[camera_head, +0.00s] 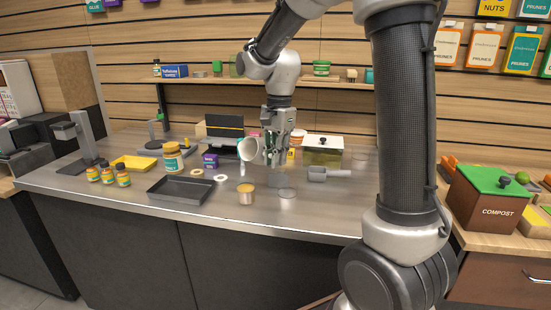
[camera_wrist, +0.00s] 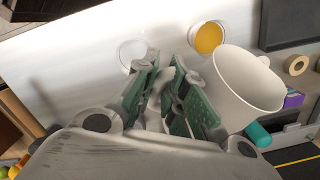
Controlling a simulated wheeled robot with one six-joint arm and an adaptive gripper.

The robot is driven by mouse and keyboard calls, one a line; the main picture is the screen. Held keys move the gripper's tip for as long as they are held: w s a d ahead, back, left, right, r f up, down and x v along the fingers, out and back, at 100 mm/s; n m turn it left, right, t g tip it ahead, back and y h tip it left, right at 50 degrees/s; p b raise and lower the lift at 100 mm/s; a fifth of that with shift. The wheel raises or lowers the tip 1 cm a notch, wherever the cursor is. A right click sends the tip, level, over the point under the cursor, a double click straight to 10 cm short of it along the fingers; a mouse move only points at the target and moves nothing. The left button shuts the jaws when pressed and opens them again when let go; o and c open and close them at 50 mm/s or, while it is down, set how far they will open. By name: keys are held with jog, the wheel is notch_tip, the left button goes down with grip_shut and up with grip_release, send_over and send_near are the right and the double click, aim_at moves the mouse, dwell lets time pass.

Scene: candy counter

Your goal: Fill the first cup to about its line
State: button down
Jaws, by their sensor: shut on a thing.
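My gripper (camera_head: 272,152) is above the counter, with its fingers close together around something thin beside a white pitcher-like vessel (camera_head: 250,149); the grip point itself is hidden. A pale streak hangs between mouth and cup. An empty-looking clear cup (camera_head: 287,192) stands to the right. No fill line is legible.
A dark tray (camera_head: 181,190) lies left of the filled cup. Several small orange jars (camera_head: 108,174) and a larger jar (camera_head: 173,160) stand farther left. A grey scoop (camera_head: 328,173) and a lidded clear box (camera_head: 322,152) are to the right. The front counter strip is clear.

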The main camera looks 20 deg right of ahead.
jog(key=shift+w+d+f+g+y, duration=0.1)
jog(key=shift+w+d+g+y, duration=0.1)
jog(key=shift+y, duration=0.3)
jog(key=shift+w+d+f+g+y, duration=0.1)
jog(key=shift+g+y, duration=0.1)
jog(key=shift+y, duration=0.3)
jog(key=shift+a+r+g+y, duration=0.1)
jog(key=shift+a+g+y, duration=0.15)
jog(key=shift+y, duration=0.25)
jog(key=shift+w+d+r+g+y, duration=0.15)
jog(key=shift+d+r+g+y, duration=0.15)
jog(key=shift+d+y, duration=0.3)
jog(key=shift+r+g+y, duration=0.1)
jog(key=shift+g+y, duration=0.25)
jog(key=shift+y, duration=0.35)
jog(key=shift+r+y, duration=0.2)
jog(key=shift+y, duration=0.1)
